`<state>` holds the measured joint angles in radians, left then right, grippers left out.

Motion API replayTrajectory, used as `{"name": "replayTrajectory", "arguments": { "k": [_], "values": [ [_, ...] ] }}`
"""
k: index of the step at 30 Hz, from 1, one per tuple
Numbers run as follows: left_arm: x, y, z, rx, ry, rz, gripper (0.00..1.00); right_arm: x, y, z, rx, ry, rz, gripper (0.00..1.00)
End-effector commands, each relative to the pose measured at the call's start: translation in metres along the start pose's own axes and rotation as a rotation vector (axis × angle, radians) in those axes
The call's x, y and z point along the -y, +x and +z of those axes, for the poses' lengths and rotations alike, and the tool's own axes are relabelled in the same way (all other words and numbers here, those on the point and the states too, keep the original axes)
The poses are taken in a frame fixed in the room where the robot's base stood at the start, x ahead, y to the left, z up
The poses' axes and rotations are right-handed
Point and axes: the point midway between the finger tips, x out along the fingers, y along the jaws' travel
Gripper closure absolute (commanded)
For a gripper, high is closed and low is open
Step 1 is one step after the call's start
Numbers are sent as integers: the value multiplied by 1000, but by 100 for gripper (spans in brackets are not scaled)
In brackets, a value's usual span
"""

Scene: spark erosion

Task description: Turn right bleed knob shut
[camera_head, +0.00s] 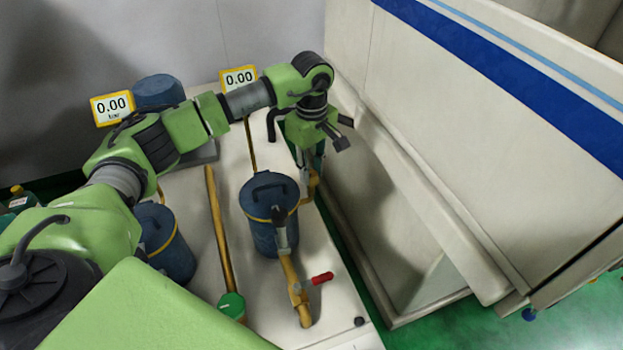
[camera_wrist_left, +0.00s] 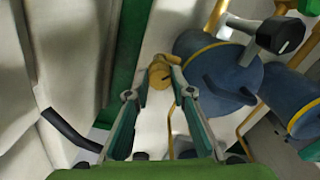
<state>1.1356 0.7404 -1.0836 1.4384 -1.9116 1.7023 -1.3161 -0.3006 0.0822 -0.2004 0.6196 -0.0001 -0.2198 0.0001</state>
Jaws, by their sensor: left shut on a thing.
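The right bleed knob, a small brass-yellow knob (camera_wrist_left: 160,76), sits between my left fingertips in the left wrist view. In the head view, brass parts (camera_head: 313,181) show beside the right blue canister (camera_head: 268,230); the knob itself is mostly hidden there by the fingers. My left gripper (camera_head: 304,172) reaches down at the canister's upper right side. Its fingers also show in the left wrist view (camera_wrist_left: 160,68), closed on the knob from both sides. How far the knob is turned cannot be told. My right gripper is not in view.
A second blue canister (camera_head: 165,243) stands to the left, partly behind my arm. Two displays (camera_head: 239,79) (camera_head: 112,107) read 0.00. A red-handled valve (camera_head: 322,278) and a green knob (camera_head: 231,305) are nearer. A large beige machine (camera_head: 470,140) borders the right.

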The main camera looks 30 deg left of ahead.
Motion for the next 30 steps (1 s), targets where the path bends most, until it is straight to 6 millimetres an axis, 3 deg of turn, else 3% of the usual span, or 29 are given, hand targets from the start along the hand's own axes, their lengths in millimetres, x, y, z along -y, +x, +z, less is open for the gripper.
{"name": "replayTrajectory", "arguments": {
  "k": [1, 12, 30],
  "values": [
    [-1, 3, -1, -2, 43, 5, 100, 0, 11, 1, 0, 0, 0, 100],
    [-1, 2, 0, -2, 393, 5, 100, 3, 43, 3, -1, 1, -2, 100],
    [-1, -1, 0, -2, 811, 5, 100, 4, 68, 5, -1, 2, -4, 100]
  ]
}}
